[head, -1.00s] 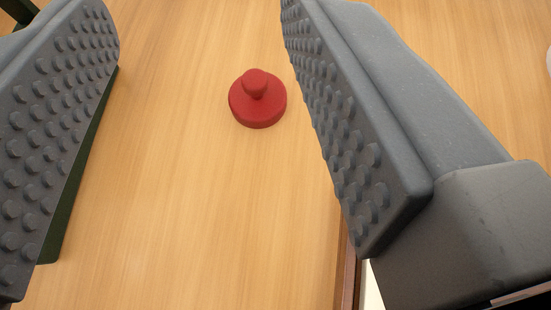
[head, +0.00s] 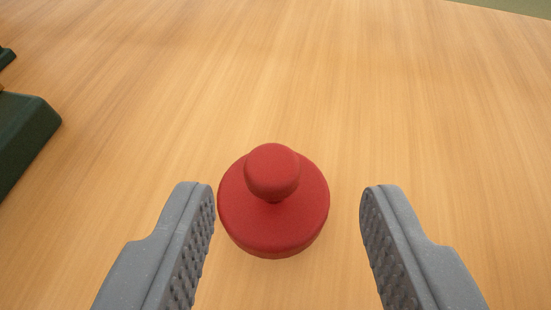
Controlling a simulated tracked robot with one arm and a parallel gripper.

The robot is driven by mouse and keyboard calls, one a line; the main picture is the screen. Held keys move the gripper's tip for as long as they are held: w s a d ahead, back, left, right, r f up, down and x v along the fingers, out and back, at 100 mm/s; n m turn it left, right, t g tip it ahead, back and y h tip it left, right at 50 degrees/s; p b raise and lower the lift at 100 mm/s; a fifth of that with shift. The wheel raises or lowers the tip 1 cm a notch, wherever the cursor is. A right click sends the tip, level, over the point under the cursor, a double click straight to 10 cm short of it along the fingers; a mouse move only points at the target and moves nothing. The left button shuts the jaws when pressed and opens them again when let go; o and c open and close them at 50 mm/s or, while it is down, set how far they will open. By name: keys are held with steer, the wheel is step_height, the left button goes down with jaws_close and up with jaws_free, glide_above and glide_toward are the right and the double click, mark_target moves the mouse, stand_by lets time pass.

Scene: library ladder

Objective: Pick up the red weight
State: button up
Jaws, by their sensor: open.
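The red weight (head: 273,205) is a round disc with a knob on top. It stands upright on the wooden surface in the lower middle of the head view. My gripper (head: 287,205) is open, with one grey studded finger to the left of the weight and one to the right. A gap shows between the weight and each finger, smaller on the left. Nothing is held. The fingertips appear level with the weight in the picture; their height above the surface is hard to tell.
The wooden surface (head: 300,70) is bare beyond the weight and to the right. A dark green object (head: 22,135) stands at the left edge, with another dark green piece (head: 6,56) behind it. The surface's far edge shows at the top right.

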mark_target(271, 179)
steer(key=x, duration=0.1)
steer(key=b+x, duration=0.1)
steer(key=x, duration=0.3)
steer(key=shift+s+a+f+b, duration=0.15)
steer(key=shift+a+f+b, duration=0.15)
steer(key=shift+a+b, duration=0.1)
steer(key=shift+w+d, duration=0.1)
steer(key=shift+w, duration=0.25)
steer(key=shift+c, duration=0.3)
jaws_close()
